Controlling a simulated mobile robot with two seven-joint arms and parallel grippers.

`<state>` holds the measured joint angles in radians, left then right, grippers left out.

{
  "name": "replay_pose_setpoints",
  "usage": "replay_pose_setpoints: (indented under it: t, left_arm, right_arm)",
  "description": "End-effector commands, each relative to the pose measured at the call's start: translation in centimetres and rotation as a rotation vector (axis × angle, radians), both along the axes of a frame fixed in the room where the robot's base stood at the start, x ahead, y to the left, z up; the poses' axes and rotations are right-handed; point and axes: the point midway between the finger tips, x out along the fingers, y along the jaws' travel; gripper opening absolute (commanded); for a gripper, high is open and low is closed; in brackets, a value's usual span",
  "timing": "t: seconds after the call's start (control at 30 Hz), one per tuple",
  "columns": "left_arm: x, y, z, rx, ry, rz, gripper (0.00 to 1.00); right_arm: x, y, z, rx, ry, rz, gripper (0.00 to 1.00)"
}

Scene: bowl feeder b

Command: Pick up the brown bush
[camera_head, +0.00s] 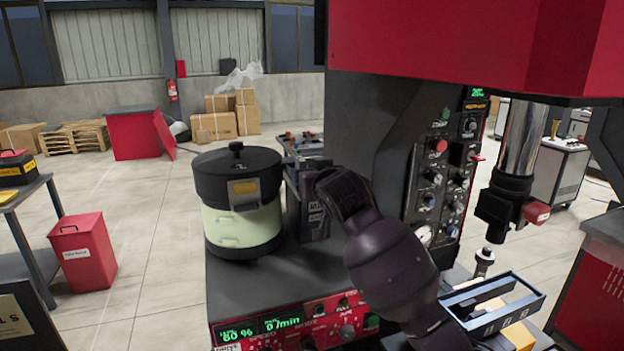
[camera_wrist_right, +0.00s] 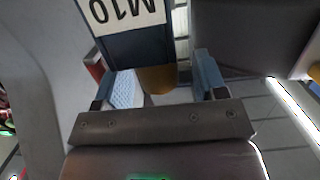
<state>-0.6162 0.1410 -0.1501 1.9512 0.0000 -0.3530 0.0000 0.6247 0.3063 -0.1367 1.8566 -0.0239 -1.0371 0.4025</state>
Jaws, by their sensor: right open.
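A brown, rounded piece that looks like the bush (camera_wrist_right: 160,80) shows in the right wrist view, below a dark blue part with an upside-down M10 label (camera_wrist_right: 125,14). My right gripper (camera_wrist_right: 156,88) is open, with one finger on each side of the bush. I cannot tell whether either finger touches it. In the head view my right arm reaches over the machine beside the bowl feeder (camera_head: 240,228). My wrist hides the bush there. My left gripper is in neither view.
A red-and-black machine column with a control panel (camera_head: 440,175) stands right of my arm. A blue-grey tray (camera_head: 495,310) lies at lower right. A red bin (camera_head: 83,252) stands on the floor left.

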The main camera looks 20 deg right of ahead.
Motion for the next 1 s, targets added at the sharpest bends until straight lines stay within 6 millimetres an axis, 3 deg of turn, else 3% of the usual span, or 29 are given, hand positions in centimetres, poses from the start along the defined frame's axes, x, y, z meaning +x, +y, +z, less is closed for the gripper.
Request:
replay_pose_setpoints:
  t: [0.2, 0.57, 0.83, 1.0]
  left_arm:
    - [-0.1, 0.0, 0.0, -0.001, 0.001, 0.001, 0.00]
    - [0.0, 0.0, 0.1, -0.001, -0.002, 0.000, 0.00]
    - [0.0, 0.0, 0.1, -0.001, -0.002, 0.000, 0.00]
    - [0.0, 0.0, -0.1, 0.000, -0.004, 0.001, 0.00]
  right_arm:
    - [0.0, 0.0, 0.0, 0.000, -0.001, 0.000, 0.65]
    - [0.0, 0.0, 0.0, 0.000, 0.000, 0.000, 0.10]
    - [0.0, 0.0, 0.2, 0.000, -0.002, 0.000, 0.10]
    - [0.0, 0.0, 1.7, 0.000, -0.005, 0.001, 0.10]
